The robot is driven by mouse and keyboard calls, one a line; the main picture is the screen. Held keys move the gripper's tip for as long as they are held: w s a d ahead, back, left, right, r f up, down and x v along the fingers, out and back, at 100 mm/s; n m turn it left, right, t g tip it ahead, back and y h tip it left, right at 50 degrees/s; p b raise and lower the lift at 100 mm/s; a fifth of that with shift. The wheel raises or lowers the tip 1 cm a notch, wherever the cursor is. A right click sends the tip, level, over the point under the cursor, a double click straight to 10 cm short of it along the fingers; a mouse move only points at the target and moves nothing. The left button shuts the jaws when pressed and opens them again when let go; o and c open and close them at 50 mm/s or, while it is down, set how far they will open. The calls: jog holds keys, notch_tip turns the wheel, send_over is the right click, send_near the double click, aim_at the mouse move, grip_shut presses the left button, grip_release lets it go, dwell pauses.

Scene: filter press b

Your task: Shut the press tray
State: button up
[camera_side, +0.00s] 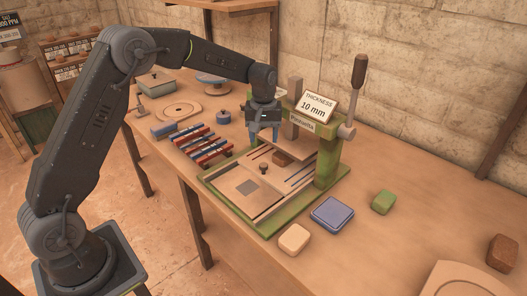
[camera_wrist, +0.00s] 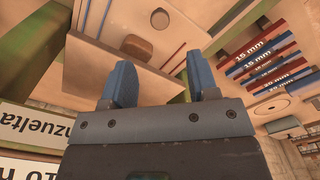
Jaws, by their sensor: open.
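The press (camera_side: 327,165) has a green frame, a tall lever and a sign reading 10 mm. Its wooden tray (camera_side: 229,182) lies out at the front-left of the base, with a grey square on it and a dark knob (camera_side: 263,168) near its inner edge. A wooden press plate (camera_side: 292,150) hangs behind the tray. My gripper (camera_side: 263,139) is above the press base, beside the plate, fingers pointing down and empty. In the wrist view its two blue fingers (camera_wrist: 160,82) are spread apart, with the tray's knob (camera_wrist: 160,18) beyond them. I cannot tell the exact height.
Red and blue thickness bars (camera_side: 205,147) lie in a rack left of the press. A blue block (camera_side: 332,214), a cream block (camera_side: 294,239) and a green block (camera_side: 383,202) lie in front and right. The press uprights and lever (camera_side: 357,90) stand close to my gripper.

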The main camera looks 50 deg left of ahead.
notch_tip(320, 180, up, 4)
jog(key=shift+f, duration=0.1)
